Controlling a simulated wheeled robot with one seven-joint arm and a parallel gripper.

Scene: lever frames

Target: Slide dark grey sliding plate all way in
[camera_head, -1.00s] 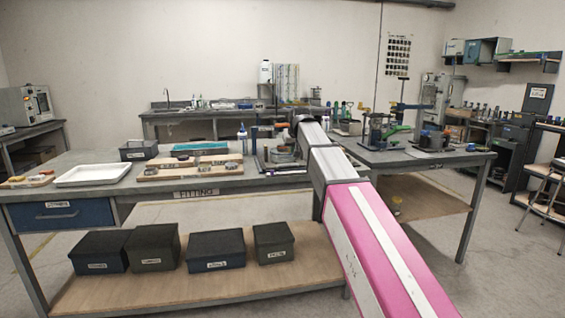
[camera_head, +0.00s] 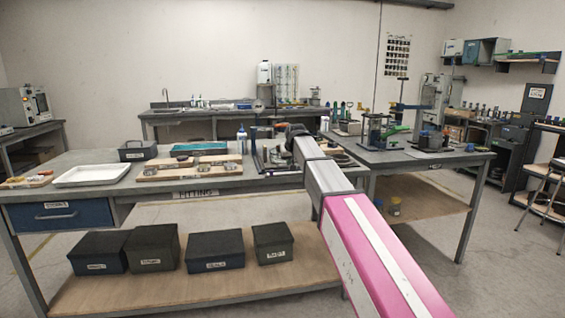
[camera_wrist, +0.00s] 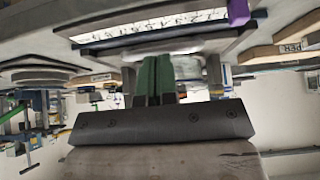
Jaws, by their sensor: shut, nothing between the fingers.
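My gripper (camera_wrist: 154,78) shows in the wrist view as two green fingers side by side, shut with nothing between them. They point toward a grey fixture with a white numbered scale (camera_wrist: 150,27). A grey plate-like edge (camera_wrist: 190,46) lies just beyond the fingertips; I cannot tell whether it is the dark grey sliding plate or whether the fingers touch it. In the head view, the fixture (camera_head: 262,160) stands on the near bench at the left of my arm's far end. My arm hides part of it and the fingertips.
A purple piece (camera_wrist: 238,12) sits beside the scale. On the bench are a wooden board (camera_head: 190,170), a white tray (camera_head: 92,175) and a white bottle (camera_head: 241,138). Other fixtures (camera_head: 378,132) stand on the bench to the right. Dark boxes (camera_head: 215,250) fill part of the lower shelf.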

